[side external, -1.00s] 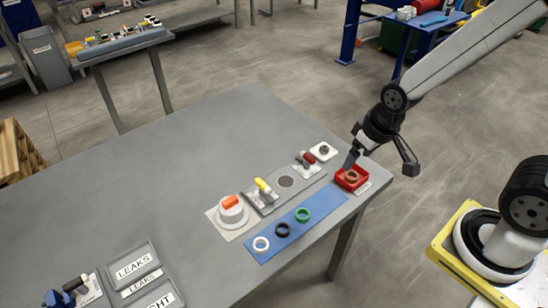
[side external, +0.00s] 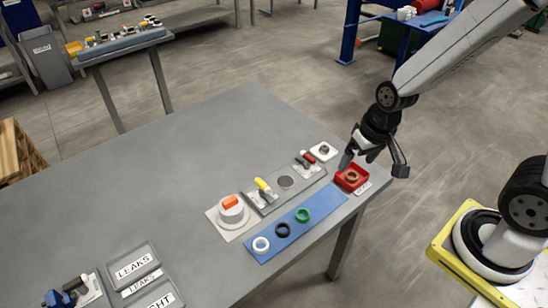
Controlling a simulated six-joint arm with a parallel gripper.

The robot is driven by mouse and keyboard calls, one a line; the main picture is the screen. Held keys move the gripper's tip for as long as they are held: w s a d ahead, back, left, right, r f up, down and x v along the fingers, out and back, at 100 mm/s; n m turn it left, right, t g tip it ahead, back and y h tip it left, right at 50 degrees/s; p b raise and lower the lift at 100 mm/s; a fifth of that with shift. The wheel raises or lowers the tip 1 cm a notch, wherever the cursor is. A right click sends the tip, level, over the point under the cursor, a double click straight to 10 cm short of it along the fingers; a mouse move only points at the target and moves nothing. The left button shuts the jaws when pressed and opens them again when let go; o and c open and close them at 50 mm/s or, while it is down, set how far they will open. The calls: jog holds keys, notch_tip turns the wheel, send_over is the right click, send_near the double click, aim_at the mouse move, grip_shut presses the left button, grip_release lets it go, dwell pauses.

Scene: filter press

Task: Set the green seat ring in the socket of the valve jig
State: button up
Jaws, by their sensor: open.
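The green seat ring (side external: 303,215) lies flat on the blue mat (side external: 315,205), at the right end of a row with a black ring (side external: 282,230) and a white ring (side external: 261,245). The valve jig (side external: 268,199) is a grey plate behind the mat. A round grey socket (side external: 286,182) shows in it, with nothing seen standing in it. A yellow-handled clamp (side external: 264,187) and a red-handled clamp (side external: 306,159) flank the socket. My gripper (side external: 362,166) is open, above and beside the red tray at the table's right end, apart from the green ring.
The red tray (side external: 340,181) holds a brown ring (side external: 351,176). A white block with a grey fitting (side external: 323,151) stands behind the red clamp. A white round base with an orange block (side external: 231,208) stands left of the jig. Labelled trays (side external: 137,264) lie front left. The table's middle is clear.

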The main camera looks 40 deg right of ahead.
notch_tip(320, 180, down, 6)
jog(key=w+a+m+y, duration=0.2)
jog(key=w+a+m, duration=0.1)
jog(key=m, duration=0.7)
jog(key=m+y, duration=0.1)
jog(key=m, duration=0.9)
send_near(305, 217)
jog(key=shift+w+a+r, duration=0.15)
jog(key=shift+w+r, duration=0.15)
jog(key=shift+r, duration=0.05)
jog(key=shift+x, duration=1.3)
jog(key=shift+a+f, duration=0.1)
jog(key=shift+a, duration=0.05)
jog(key=shift+x, duration=2.5)
jog(key=shift+a, duration=0.1)
